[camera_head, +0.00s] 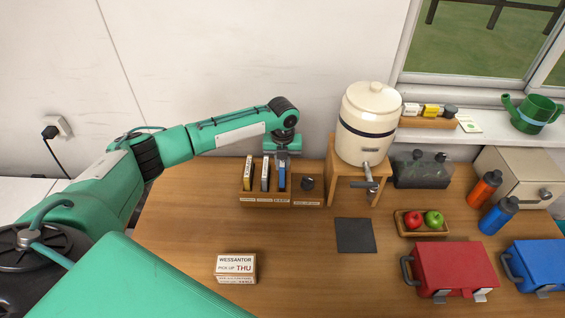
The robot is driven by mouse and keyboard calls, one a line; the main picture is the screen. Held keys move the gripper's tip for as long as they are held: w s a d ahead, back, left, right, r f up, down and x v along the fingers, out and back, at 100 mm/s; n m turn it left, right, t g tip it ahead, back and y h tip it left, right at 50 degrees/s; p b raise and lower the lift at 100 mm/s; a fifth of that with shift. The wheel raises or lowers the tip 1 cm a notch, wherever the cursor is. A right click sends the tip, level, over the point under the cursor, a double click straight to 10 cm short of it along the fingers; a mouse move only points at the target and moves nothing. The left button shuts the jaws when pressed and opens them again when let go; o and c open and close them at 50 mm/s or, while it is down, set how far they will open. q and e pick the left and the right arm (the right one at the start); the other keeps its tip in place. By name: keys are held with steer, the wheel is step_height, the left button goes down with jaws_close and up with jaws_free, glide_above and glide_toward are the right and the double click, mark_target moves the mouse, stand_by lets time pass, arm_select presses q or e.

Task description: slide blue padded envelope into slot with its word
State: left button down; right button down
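A wooden slotted holder (265,200) stands on the table near the wall, with small word labels along its front that I cannot read. A thin blue item (282,181), which looks like the blue padded envelope, stands upright in its right-hand slot. A yellow-and-dark item (248,176) and a grey-white one (265,178) stand upright in the slots to its left. My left gripper (282,160) points down directly above the blue item, at its top edge. The fingers are too small to tell whether they grip it. My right gripper is not in view.
A box (236,267) reading "WESSANTOR PICK-UP THU" sits at the front.

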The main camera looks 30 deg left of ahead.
arm_select(q)
steer(key=shift+p, duration=0.75)
stand_by(1.4)
steer(key=shift+f+b, duration=1.1)
steer(key=shift+f, duration=1.05)
steer(key=c, duration=1.3)
jaws_free()
step_height(320, 180, up, 13)
steer(key=b, duration=0.4)
steer(key=shift+f, duration=0.2)
steer(key=shift+r+b, duration=0.35)
steer(key=shift+r, duration=0.35)
